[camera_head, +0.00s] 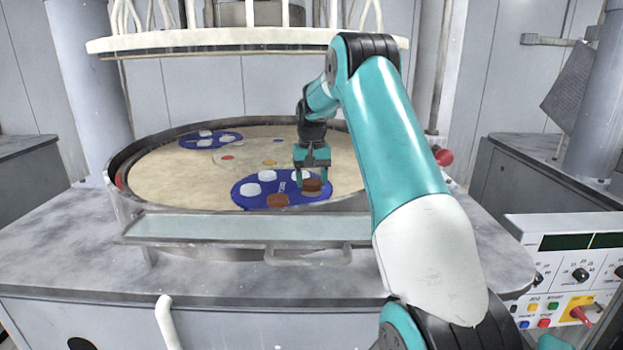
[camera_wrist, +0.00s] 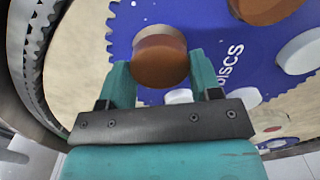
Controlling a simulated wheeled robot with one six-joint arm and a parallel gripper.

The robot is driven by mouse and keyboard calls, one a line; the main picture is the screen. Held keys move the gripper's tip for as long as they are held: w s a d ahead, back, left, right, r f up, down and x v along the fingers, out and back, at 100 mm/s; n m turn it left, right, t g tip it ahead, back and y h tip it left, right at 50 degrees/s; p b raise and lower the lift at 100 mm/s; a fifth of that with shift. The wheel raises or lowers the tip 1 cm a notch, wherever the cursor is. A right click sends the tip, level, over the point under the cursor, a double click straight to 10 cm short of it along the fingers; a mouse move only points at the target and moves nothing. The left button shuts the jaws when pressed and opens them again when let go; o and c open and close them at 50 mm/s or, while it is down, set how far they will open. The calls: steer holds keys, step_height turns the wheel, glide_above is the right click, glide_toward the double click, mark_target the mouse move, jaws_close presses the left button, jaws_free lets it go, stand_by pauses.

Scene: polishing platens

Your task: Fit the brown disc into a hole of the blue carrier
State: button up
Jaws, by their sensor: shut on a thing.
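The brown disc (camera_wrist: 160,64) is between the two teal fingers of my gripper (camera_wrist: 158,60), which is shut on it. In the head view my gripper (camera_head: 312,180) holds this disc (camera_head: 312,186) at the right part of the near blue carrier (camera_head: 242,196). In the wrist view the blue carrier (camera_wrist: 215,45) lies beneath, and a pale crescent, seemingly part of a hole, shows beside the disc's far edge. The disc covers the rest of it. I cannot tell whether the disc is above the hole or partly in it.
Another brown disc (camera_head: 278,200) and several white discs (camera_head: 251,189) sit in the near carrier. A second blue carrier (camera_head: 229,137) lies farther back on the tan platen (camera_head: 165,170). The raised metal rim (camera_head: 128,205) surrounds the platen, and a pale upper plate (camera_head: 230,38) hangs above.

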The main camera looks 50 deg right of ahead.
mark_target(311, 181)
steer(key=shift+f+b, duration=0.3)
steer(key=shift+f, duration=0.55)
steer(key=o, duration=1.1)
steer(key=shift+o, duration=0.2)
steer(key=shift+r, duration=0.1)
step_height(311, 181, up, 7)
steer(key=shift+r+b, duration=0.15)
steer(key=shift+b, duration=0.35)
